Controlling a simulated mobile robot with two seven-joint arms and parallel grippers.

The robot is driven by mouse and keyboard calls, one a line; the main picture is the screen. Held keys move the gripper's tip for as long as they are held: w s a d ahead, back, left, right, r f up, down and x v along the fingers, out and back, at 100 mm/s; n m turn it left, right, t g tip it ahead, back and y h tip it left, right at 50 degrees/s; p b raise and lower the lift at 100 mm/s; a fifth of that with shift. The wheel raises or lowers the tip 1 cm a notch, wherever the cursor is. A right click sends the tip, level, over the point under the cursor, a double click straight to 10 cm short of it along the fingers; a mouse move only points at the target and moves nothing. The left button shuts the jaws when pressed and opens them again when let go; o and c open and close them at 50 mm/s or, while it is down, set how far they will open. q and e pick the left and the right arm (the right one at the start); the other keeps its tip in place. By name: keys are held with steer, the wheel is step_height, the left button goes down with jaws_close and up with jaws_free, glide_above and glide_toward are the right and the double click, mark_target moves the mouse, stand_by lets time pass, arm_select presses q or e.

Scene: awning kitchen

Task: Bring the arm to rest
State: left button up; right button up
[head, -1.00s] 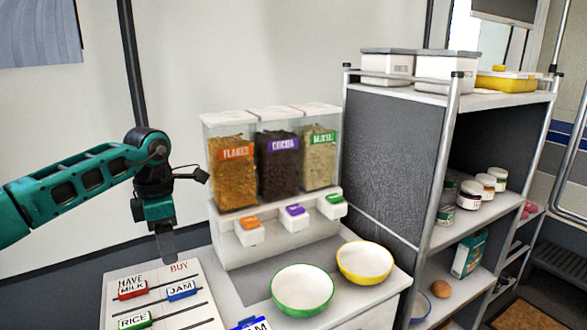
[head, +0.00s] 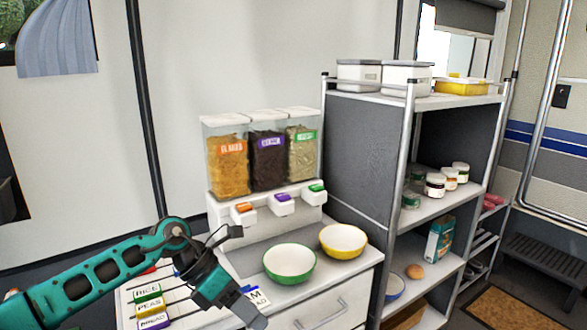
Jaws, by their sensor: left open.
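My left arm comes in from the lower left in the head view. Its gripper (head: 252,311) points down and to the right, in front of the counter's front left part. Its jaws are open, and I see nothing held between them. The gripper and forearm cover part of the label board (head: 124,312), on which green, yellow and purple labels show. A label ending in M (head: 257,296) shows just beside the gripper. My right gripper is not in view.
A green bowl (head: 289,279) and a yellow bowl (head: 343,254) stand on the counter, right of my gripper. The cereal dispenser (head: 262,207) stands behind them. A shelf unit (head: 363,156) with jars, a carton and boxes rises at the right.

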arm_select(q)
steer(key=s+d+r+n+t+h+p, duration=0.1)
steer(key=s+d+r+n+t+h, duration=0.15)
steer(key=d+n+h, duration=0.3)
steer(key=s+d+r+n+t+h, duration=0.1)
steer(key=s+d+n+t+h, duration=0.3)
steer(key=n, duration=0.3)
steer(key=s+a+f+n+t+y, duration=0.1)
steer(key=a+f+n+t+y, duration=0.4)
steer(key=n, duration=0.7)
steer(key=a+f+n+t+y, duration=0.4)
steer(key=a+n+t+y, duration=0.15)
steer(key=n, duration=0.55)
steer(key=s+a+f+n+g+y+p, duration=0.1)
steer(key=s+a+f+n+g+y, duration=0.3)
steer(key=s+a+f+n, duration=0.4)
steer(key=s+f+n+y, duration=0.1)
steer(key=s+f, duration=0.2)
steer(key=s, duration=0.1)
steer(key=shift+a+f+g, duration=0.3)
steer(key=shift+a+g, duration=0.05)
steer(key=shift+g, duration=0.05)
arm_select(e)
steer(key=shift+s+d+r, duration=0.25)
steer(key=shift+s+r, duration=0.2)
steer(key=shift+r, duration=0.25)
arm_select(q)
steer(key=shift+s, duration=0.1)
